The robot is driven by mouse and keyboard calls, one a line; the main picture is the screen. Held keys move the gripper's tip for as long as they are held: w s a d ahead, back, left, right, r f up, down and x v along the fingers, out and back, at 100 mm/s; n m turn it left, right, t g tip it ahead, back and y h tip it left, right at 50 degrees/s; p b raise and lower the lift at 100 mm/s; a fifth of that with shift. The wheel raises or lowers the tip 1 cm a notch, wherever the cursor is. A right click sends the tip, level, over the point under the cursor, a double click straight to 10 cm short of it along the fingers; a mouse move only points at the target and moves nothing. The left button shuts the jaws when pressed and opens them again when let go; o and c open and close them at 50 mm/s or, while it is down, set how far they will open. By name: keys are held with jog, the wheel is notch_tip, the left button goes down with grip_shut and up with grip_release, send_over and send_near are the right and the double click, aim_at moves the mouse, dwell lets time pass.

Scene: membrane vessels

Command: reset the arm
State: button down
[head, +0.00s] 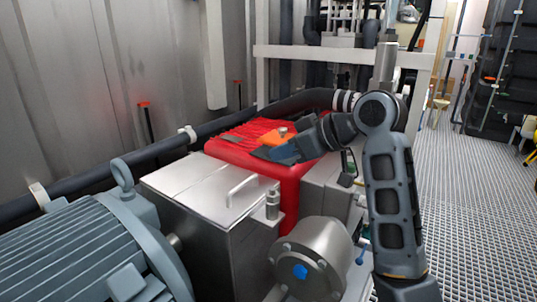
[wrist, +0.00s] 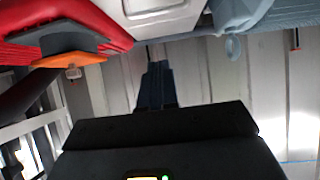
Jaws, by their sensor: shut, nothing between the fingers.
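My gripper (head: 268,153) is in the head view, over the front edge of the red machine housing (head: 235,145). Its dark blue fingers point left. In the wrist view my gripper (wrist: 156,72) shows its fingers together with nothing between them. My arm comes in from the right of the head view, bent at the elbow. An orange part (head: 278,137) on the red housing is just behind the fingers. It also shows at upper left in the wrist view (wrist: 70,60), apart from the fingers.
A metal box with a handle (head: 205,190) and a grey motor (head: 90,250) stand at left. A round steel flange (head: 310,265) is in front. A white frame post (head: 262,80) rises behind. The grated floor (head: 460,210) at right is clear.

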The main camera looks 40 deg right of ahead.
jog(key=shift+s+r, duration=0.15)
jog(key=shift+s, duration=0.05)
jog(key=s+a+f+m+t+p, duration=0.1)
jog(key=s+a+f+m+p, duration=0.15)
jog(key=a+f, duration=0.6)
jog(key=s+a+f+m+h+p, duration=0.25)
jog(key=s+a+f, duration=0.4)
jog(key=s, duration=0.35)
jog(key=s+a+r+n+p, duration=0.1)
jog(key=s+r, duration=0.1)
jog(key=s, duration=0.6)
jog(key=s+a+r+n+t+p, duration=0.1)
jog(key=s+a+r, duration=0.1)
jog(key=s, duration=0.6)
jog(key=s+a+r+t+p, duration=0.1)
jog(key=s+r, duration=0.2)
jog(key=s, duration=0.5)
jog(key=shift+a+r+n, duration=0.3)
jog(key=shift+r+n, duration=0.05)
jog(key=shift+n, duration=0.05)
